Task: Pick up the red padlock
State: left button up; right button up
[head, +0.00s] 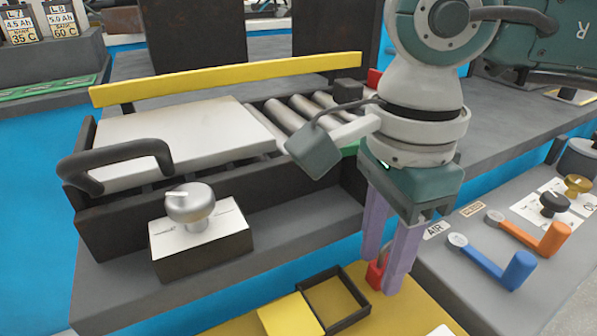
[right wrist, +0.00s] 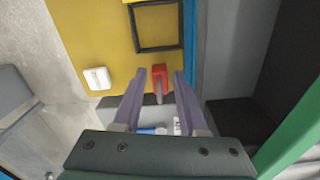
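The red padlock (head: 374,274) is at the yellow panel (head: 405,318), beside the black square frame. Its red body and grey shackle also show in the right wrist view (right wrist: 158,73). My right gripper (head: 383,272) points down with its two purple fingers on either side of the padlock. In the right wrist view the fingers (right wrist: 159,80) are apart, with a gap on each side of the padlock. The fingers partly hide the padlock in the head view. My left gripper is not in view.
The black frame (head: 363,307) and a yellow block (head: 290,316) lie just left of the padlock. A blue handle (head: 492,266) and an orange handle (head: 532,239) stand to the right. A silver knob (head: 190,203) and a roller conveyor (head: 290,112) are at the left.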

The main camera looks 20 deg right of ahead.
grip_shut()
jog(key=shift+r, duration=0.1)
dwell(0.4)
